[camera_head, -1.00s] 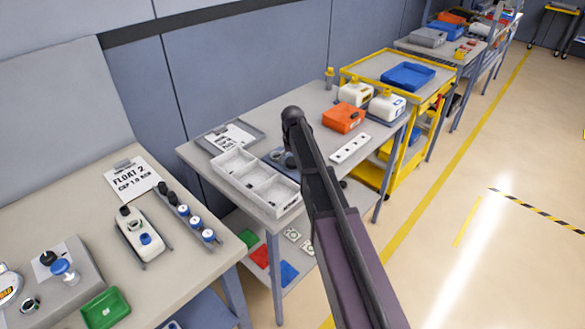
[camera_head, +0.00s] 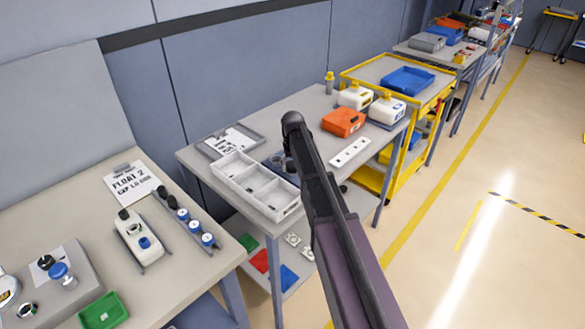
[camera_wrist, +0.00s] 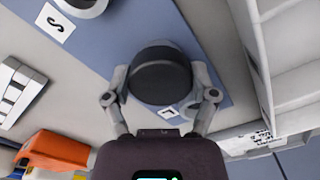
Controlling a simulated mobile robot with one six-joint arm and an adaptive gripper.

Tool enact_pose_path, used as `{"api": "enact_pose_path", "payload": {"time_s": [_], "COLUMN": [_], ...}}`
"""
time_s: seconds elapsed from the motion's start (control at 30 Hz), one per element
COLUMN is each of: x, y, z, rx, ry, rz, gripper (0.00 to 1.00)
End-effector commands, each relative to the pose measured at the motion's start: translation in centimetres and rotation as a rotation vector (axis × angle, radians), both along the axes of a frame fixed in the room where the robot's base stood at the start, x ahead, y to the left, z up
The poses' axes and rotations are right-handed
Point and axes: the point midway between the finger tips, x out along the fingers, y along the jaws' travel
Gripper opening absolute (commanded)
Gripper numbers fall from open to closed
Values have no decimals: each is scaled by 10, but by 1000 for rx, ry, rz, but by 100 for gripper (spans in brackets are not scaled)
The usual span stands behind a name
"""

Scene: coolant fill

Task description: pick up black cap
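A round black cap (camera_wrist: 160,76) is upright over the blue mat in the middle of the wrist view, close in front of my gripper. My gripper (camera_wrist: 159,74) is open, with one finger on each side of the cap. A narrow gap shows at the left finger; at the right finger I cannot tell whether it touches. A label marked L (camera_wrist: 169,112) lies beside the cap and a label marked S (camera_wrist: 54,22) lies farther off on the blue mat (camera_wrist: 105,48). In the head view my arm hides most of this spot.
A white divided tray (camera_head: 257,187) stands close beside the mat; its wall (camera_wrist: 247,25) is near my right finger. An orange box (camera_head: 343,122) and a white strip with holes (camera_head: 350,152) are on the same table. A clipboard (camera_head: 230,141) lies behind the tray.

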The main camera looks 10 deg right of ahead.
Motion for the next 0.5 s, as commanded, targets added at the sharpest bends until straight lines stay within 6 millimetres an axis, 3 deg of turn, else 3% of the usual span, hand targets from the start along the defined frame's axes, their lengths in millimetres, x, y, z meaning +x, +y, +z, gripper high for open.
{"api": "enact_pose_path", "payload": {"time_s": [0.07,0.5], "x": [0,0], "y": [0,0], "z": [0,5], "rx": [0,0], "ry": [0,0], "rz": [0,0], "gripper": [36,36]}}
